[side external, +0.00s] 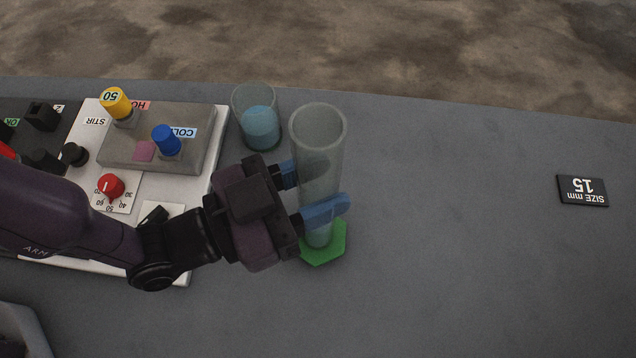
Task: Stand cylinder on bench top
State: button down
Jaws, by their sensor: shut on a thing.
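A tall clear cylinder (318,140) with a green hexagonal foot (325,252) stands close to upright in the side external view. My gripper (308,195) reaches in from the left, with its blue fingers shut on the cylinder's lower half. The foot appears at or just above the grey bench top (450,220); I cannot tell whether it touches. Part of the foot and lower tube is hidden behind the fingers.
A glass beaker with blue liquid (258,125) stands just left of the cylinder. A stirrer plate (205,180) bears a grey block (160,140) with yellow and blue-capped vials. A black "SIZE 15 mm" tile (583,191) lies at right. The bench between is clear.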

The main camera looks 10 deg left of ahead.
jog(key=shift+f, duration=0.55)
jog(key=c, duration=0.7)
grip_release()
jog(key=shift+f, duration=0.15)
jog(key=v, duration=1.2)
